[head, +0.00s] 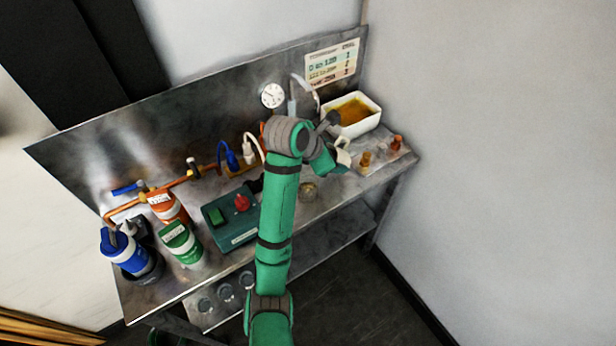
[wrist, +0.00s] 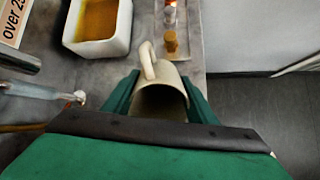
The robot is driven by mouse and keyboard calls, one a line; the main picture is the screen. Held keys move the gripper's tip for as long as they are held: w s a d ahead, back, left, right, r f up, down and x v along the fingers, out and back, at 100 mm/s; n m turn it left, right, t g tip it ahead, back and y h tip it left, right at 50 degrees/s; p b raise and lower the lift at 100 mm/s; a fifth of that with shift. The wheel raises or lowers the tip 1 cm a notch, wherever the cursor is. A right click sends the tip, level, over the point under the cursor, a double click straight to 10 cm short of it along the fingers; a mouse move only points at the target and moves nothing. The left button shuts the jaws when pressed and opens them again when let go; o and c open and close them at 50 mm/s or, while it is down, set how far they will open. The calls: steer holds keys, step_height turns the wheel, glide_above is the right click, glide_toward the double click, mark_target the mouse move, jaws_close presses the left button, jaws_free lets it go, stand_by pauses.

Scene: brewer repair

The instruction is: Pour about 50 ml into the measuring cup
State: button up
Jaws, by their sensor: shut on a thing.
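My gripper (wrist: 160,100) is shut on a cream cup with a handle (wrist: 158,80), one finger on each side of it. In the wrist view its handle points away from me and its inside looks dark; I cannot tell whether it holds liquid. The cup also shows in the head view (head: 343,153), partly behind my gripper (head: 328,160), over the right part of the bench. I cannot tell whether it touches the bench.
A white tub of amber liquid (head: 376,121) stands at the back right. Two small amber pieces (head: 366,159) (head: 396,143) stand right of the cup. A green box with a red knob (head: 231,219) and blue, green and orange canisters (head: 181,243) occupy the left. A wall bounds the right.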

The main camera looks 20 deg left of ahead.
steer(key=shift+w+f+g, duration=0.2)
steer(key=shift+f+g, duration=0.1)
steer(key=shift+g, duration=0.1)
steer(key=shift+w, duration=0.15)
stand_by(0.4)
stand_by(0.4)
steer(key=shift+d, duration=0.15)
stand_by(0.6)
